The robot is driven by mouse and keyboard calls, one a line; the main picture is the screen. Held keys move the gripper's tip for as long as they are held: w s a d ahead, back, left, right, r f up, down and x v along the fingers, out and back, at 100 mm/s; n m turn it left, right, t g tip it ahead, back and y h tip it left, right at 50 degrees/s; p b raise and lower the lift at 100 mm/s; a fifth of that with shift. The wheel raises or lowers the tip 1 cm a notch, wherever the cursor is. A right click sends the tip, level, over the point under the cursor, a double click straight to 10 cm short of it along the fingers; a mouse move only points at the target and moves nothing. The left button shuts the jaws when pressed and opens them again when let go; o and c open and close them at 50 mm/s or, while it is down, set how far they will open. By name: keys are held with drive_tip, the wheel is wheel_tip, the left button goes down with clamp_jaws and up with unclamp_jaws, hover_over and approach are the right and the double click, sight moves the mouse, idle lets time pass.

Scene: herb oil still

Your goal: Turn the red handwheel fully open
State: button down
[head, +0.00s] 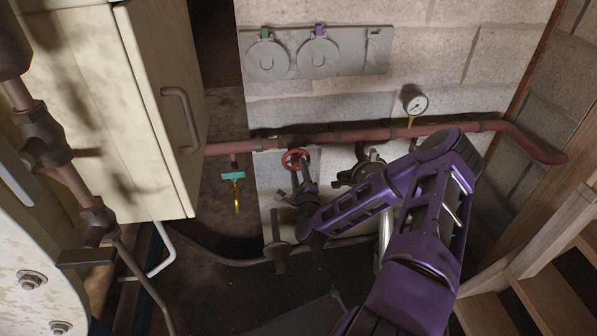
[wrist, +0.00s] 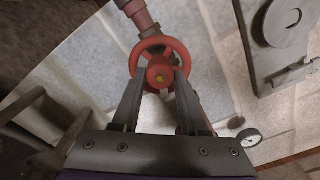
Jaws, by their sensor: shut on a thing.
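The red handwheel (head: 295,159) sits on a valve at the red pipe, low on the block wall in the head view. In the wrist view the handwheel (wrist: 160,52) fills the upper middle, with its red hub facing the camera. My gripper (head: 301,184) reaches it from below in the head view. In the wrist view the two fingers of my gripper (wrist: 160,88) are on either side of the hub, at the lower part of the wheel, and shut on it. The fingers hide part of the lower rim.
A red pipe (head: 340,136) runs along the wall with a pressure gauge (head: 415,103) above it. A teal-handled tap (head: 233,176) hangs to the left. A cream cabinet (head: 150,110) stands left, wooden stairs (head: 545,270) lower right. A grey panel (head: 320,57) is above.

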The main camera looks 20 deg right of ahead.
drive_tip(key=n, duration=0.5)
drive_tip(key=shift+n, duration=0.3)
drive_tip(key=n, duration=0.4)
drive_tip(key=shift+n, duration=0.3)
drive_tip(key=n, duration=0.4)
drive_tip(key=shift+r+n, duration=0.1)
drive_tip(key=shift+n, duration=0.2)
drive_tip(key=n, duration=1)
drive_tip(key=shift+a, duration=0.1)
drive_tip(key=n, duration=1)
drive_tip(key=shift+n, duration=0.4)
drive_tip(key=n, duration=0.4)
drive_tip(key=shift+n, duration=0.4)
